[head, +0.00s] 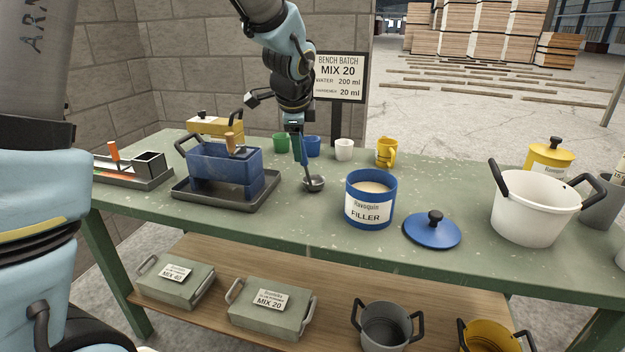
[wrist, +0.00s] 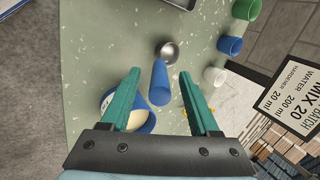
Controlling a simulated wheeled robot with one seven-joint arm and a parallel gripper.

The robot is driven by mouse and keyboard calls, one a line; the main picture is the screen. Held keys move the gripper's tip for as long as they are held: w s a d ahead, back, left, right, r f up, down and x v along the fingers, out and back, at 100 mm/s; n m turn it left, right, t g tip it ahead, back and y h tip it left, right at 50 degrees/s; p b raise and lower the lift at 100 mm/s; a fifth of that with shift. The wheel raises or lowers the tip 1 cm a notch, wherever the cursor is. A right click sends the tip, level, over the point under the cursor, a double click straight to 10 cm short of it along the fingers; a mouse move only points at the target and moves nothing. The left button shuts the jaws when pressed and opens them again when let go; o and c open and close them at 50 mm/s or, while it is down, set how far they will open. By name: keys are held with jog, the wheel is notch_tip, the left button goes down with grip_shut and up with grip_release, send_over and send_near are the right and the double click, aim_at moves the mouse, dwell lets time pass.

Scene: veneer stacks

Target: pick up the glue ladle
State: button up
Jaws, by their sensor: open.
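The glue ladle has a steel bowl (head: 314,184) resting on the green bench and a blue handle standing up from it. In the wrist view its blue handle (wrist: 160,84) lies between my fingers, with the round bowl beyond the fingertips. My gripper (wrist: 160,80) is open, with one teal finger on each side of the handle and a gap on both sides. In the head view my gripper (head: 299,150) points down at the upper handle, and the fingers partly hide it.
The blue filler tub (head: 370,214) stands close right of the ladle, its blue lid (head: 432,232) beside it. A blue box in a dark tray (head: 190,203) stands left. Green, blue and white cups (head: 344,150) and a yellow jug (head: 386,153) stand behind. A white pot (head: 530,212) is farther right.

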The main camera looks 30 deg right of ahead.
jog(key=shift+w+d+f, duration=0.1)
jog(key=shift+w+f, duration=0.15)
jog(key=shift+f, duration=0.25)
grip_shut()
dwell(0.3)
